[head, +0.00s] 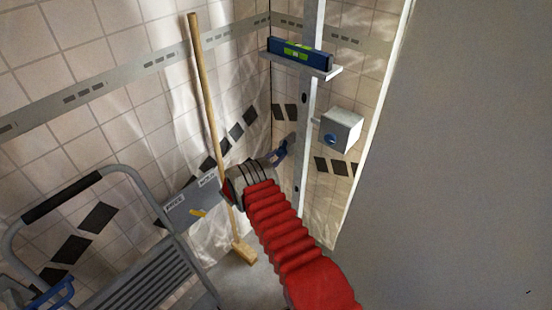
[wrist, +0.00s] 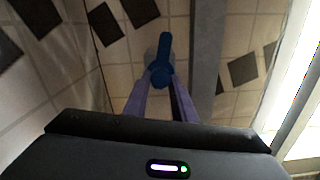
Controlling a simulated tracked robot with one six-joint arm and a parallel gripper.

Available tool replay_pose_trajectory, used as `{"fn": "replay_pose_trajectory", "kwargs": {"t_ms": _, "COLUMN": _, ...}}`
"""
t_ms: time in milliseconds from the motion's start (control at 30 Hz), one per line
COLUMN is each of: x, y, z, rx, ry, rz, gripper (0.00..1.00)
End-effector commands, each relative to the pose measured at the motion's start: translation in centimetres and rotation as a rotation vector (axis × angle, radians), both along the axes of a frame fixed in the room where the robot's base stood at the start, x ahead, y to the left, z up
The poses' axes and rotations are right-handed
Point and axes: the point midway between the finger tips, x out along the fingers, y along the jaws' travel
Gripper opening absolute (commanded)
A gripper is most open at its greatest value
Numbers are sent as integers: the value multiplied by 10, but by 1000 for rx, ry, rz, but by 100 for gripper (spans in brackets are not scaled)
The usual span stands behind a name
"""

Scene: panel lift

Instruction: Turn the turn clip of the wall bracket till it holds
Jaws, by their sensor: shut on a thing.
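The blue turn clip (wrist: 164,54) shows in the wrist view, its lever pointing up and its round hub low. It sits in front of a pale round piece (wrist: 150,56) by the tiled wall; I cannot tell how this joins the wall bracket. My gripper (wrist: 160,84) is shut on the turn clip near its hub, with one finger on each side. In the head view my gripper (head: 278,156) reaches to the tiled corner, left of the upright metal rail. Blue shows at its tip, but clip and fingers are too small to separate there.
The metal rail (head: 306,120) stands close right, with a blue spirit level (head: 299,52) on a shelf and a pale box (head: 341,130). A large grey panel (head: 460,150) fills the right. A broom (head: 205,100) and a step ladder (head: 140,285) stand left.

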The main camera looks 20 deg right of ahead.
Motion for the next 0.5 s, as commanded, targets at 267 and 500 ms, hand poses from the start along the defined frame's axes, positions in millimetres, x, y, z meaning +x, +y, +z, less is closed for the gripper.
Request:
{"fn": "replay_pose_trajectory", "kwargs": {"t_ms": 267, "x": 1, "y": 2, "z": 0, "rx": 134, "ry": -222, "rz": 3, "gripper": 1}}
{"fn": "replay_pose_trajectory", "kwargs": {"t_ms": 500, "x": 1, "y": 2, "z": 0, "rx": 251, "ry": -417, "rz": 2, "gripper": 1}}
